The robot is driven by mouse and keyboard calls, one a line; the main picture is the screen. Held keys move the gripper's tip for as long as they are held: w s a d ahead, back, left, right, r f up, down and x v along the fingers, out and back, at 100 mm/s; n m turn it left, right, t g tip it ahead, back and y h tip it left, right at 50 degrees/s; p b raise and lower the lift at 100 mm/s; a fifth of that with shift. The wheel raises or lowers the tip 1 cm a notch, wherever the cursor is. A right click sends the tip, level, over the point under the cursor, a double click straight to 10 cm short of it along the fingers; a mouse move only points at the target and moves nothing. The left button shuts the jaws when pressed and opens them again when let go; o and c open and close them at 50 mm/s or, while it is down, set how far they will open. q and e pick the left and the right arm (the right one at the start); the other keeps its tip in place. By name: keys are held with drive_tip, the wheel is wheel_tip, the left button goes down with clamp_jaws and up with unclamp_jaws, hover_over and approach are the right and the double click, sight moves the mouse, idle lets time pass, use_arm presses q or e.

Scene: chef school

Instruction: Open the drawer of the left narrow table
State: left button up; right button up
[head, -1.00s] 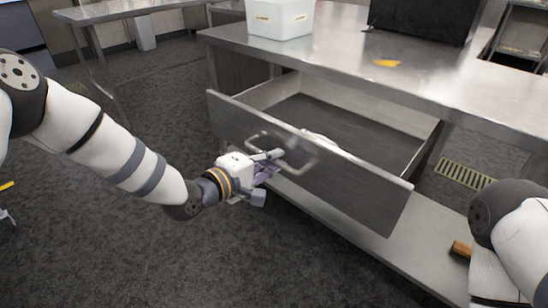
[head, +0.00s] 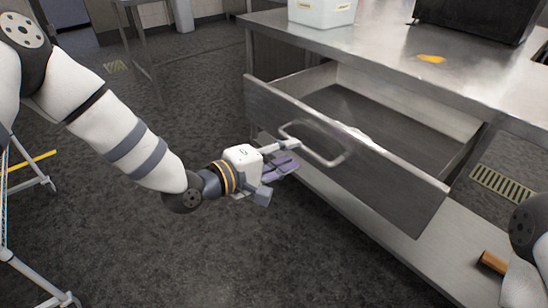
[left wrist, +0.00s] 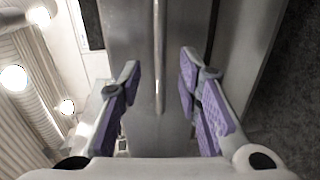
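The metal table (head: 400,60) has a wide grey drawer that stands well pulled out, its front panel (head: 400,185) facing me and its inside (head: 385,115) looking empty. A bar handle (head: 325,155) is on the front panel. My left gripper (head: 285,157) is open at the left part of the handle. In the left wrist view the handle bar (left wrist: 158,50) runs between the spread purple-padded fingers (left wrist: 158,80), with gaps on both sides and no finger seen closed on it. Of my right arm only a part shows at the right edge; its gripper is out of view.
A brown object (head: 493,262) lies on the lower shelf. A wheeled metal frame (head: 30,270) stands at the left. The carpet before the drawer is clear.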

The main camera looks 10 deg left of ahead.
use_arm(q)
drive_tip(key=v, duration=0.6)
drive_tip(key=shift+s, duration=0.2)
drive_tip(key=s+a+f+m+g+y+p, duration=0.2)
drive_tip(key=s+f+m+g+y, duration=0.5)
drive_tip(key=s+f, duration=1.3)
drive_tip(key=s+a+m+g+y, duration=0.1)
drive_tip(key=s+a+g, duration=0.2)
drive_tip(key=s, duration=0.7)
drive_tip(key=s+a+f+m+g+y, duration=0.1)
drive_tip(key=s+a+g, duration=0.3)
drive_tip(key=s, duration=0.7)
drive_tip(key=shift+s+f+m+g, duration=0.25)
drive_tip(key=shift+m+g, duration=0.25)
drive_tip(key=shift+m, duration=0.2)
use_arm(e)
drive_tip(key=shift+t, duration=0.6)
drive_tip(key=w+r, duration=0.3)
